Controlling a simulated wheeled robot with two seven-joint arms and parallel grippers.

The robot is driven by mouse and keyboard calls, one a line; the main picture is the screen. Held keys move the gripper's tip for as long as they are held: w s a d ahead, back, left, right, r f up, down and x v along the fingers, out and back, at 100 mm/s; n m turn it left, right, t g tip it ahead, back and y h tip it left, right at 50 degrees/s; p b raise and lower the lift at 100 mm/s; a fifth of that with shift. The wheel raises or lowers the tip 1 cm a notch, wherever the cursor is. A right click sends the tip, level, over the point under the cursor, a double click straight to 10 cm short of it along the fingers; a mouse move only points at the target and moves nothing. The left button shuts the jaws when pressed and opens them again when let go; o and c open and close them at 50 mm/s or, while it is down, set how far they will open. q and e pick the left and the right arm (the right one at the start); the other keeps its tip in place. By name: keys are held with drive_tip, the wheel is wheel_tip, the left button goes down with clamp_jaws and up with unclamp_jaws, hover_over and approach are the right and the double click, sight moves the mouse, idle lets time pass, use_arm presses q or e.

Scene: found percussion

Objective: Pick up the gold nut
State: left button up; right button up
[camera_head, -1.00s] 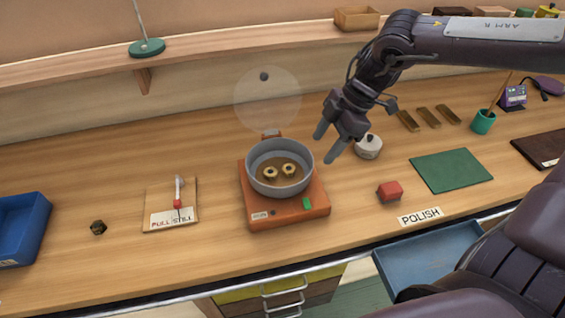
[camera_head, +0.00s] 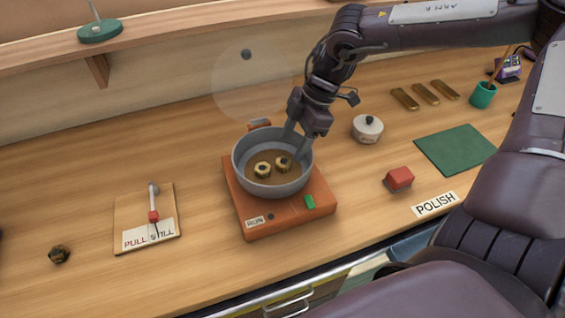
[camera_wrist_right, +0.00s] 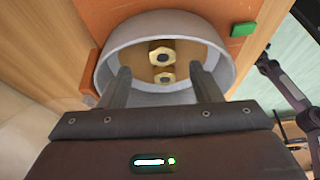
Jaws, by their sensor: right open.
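Two gold nuts lie side by side on the brown floor of a grey round bowl (camera_head: 240,165). In the head view one gold nut (camera_head: 262,170) is at the left and the other gold nut (camera_head: 283,163) at the right. In the right wrist view they show one above the other, the farther nut (camera_wrist_right: 162,53) and the nearer nut (camera_wrist_right: 164,79). My right gripper (camera_head: 293,142) is open and empty. Its fingers reach over the bowl's far right rim, with the nearer nut between and just beyond the tips in the wrist view. My left gripper is not in view.
The bowl sits on an orange base (camera_head: 290,218) with a green switch. A dark nut (camera_head: 59,254) and a lever board (camera_head: 130,215) are at the left.

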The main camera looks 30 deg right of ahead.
sight(284, 161)
drive_tip(key=shift+s+a+f, duration=0.15)
drive_tip(key=shift+a+f, duration=0.05)
drive_tip(key=shift+f, duration=0.05)
drive_tip(key=p+x, duration=0.1)
drive_tip(key=x, duration=0.2)
drive_tip(key=shift+a+f+p, duration=0.1)
drive_tip(key=shift+a+p, duration=0.05)
drive_tip(key=shift+p, duration=0.15)
drive_tip(key=shift+a+f, duration=0.25)
drive_tip(key=shift+f, duration=0.35)
drive_tip(key=c, duration=1.1)
drive_tip(key=shift+r, duration=0.1)
drive_tip(key=shift+c, duration=0.2)
